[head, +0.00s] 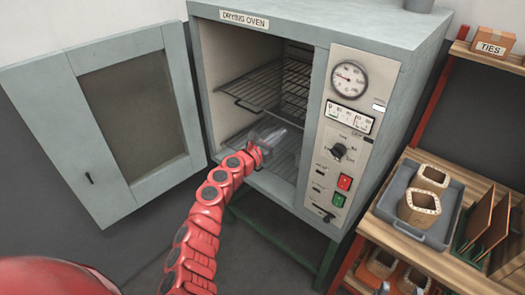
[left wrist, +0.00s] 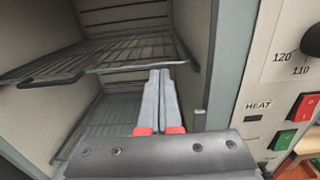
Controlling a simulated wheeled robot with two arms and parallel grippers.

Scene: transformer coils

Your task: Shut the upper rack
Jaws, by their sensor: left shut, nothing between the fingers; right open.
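The drying oven (head: 395,45) stands with its door (head: 55,130) swung wide open to the left. The upper rack (head: 270,85) is a dark wire shelf inside the oven, its front edge near the opening. The upper rack (left wrist: 110,55) also shows in the left wrist view, running into the chamber. My left gripper (head: 283,134) is in the oven mouth, below the upper rack and above the lower rack (head: 285,155). In the left wrist view its fingers (left wrist: 160,74) are together and empty, close to the rack's edge; I cannot tell whether they touch. My right gripper is not in view.
The control panel (head: 345,135) with gauge, dial and buttons is right of the opening. A wooden bench (head: 400,250) at the right carries a grey tray (head: 440,232) with coils (head: 418,207). The oven's side walls leave limited room around my left gripper.

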